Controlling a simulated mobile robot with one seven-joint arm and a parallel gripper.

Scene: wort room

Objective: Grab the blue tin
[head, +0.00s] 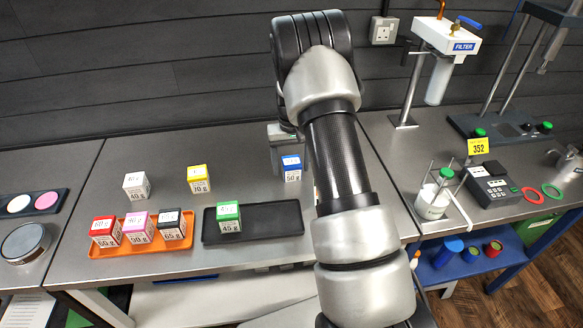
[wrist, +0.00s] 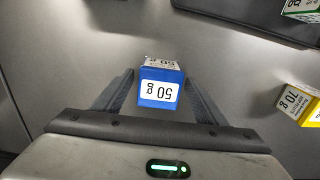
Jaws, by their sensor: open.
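The blue tin (head: 292,169) stands on the metal bench at the back, to the right of the other tins, with a white label reading 50 g. In the wrist view the blue tin (wrist: 161,88) sits between the two fingers of my gripper (wrist: 163,95). The fingers are apart, one on each side, with some space showing beside the tin. In the head view my gripper (head: 284,150) is just behind and left of the tin, mostly hidden by my arm.
A black tray (head: 275,222) holds a green tin (head: 229,217). An orange tray (head: 150,250) holds red, pink and black tins. A white tin (head: 137,186) and a yellow tin (head: 199,179) stand loose on the bench. A filter stand (head: 447,40) is at the right.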

